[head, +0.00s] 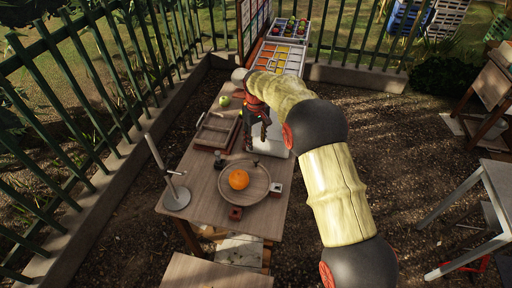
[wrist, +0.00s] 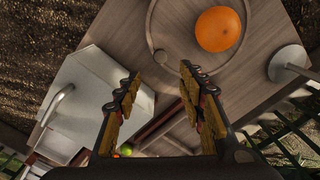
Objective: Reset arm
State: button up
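My gripper (head: 258,128) hangs over the wooden table (head: 205,182), above its right side and beyond the round wooden tray. In the wrist view my gripper (wrist: 158,88) has its two fingers well apart with nothing between them. My arm reaches in from the lower right of the head view and bends down at the gripper. An orange (head: 239,179) lies on the round wooden tray (head: 262,194), apart from the gripper. The orange (wrist: 218,29) also shows at the top of the wrist view.
A paper towel stand (head: 176,197) is at the table's left edge. A wooden box (head: 215,131) and a green fruit (head: 224,101) lie farther back. A white bin (head: 270,146) is beside the gripper. A green fence (head: 75,90) runs along the left. Another table (head: 495,180) stands right.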

jog(key=shift+r, duration=0.45)
jog(key=s+d+f+m, duration=0.1)
jog(key=s+d+f, duration=0.15)
jog(key=s, duration=0.25)
jog(key=s+d+r+m+t+b, duration=0.1)
jog(key=s+d+r+m+t, duration=0.1)
jog(key=s+d+r, duration=0.5)
jog(key=s+d+r+m+t+b, duration=0.1)
jog(key=s+d+r, duration=0.5)
jog(key=s, duration=1.2)
jog(key=s+d+r+m+t+b, duration=0.2)
jog(key=s+d+r+m, duration=0.1)
jog(key=s+d+r, duration=0.4)
jog(key=s+d, duration=0.3)
jog(key=s, duration=0.2)
jog(key=shift+s+d+r+t+b, duration=0.25)
jog(key=shift+s+r+t+b, duration=0.05)
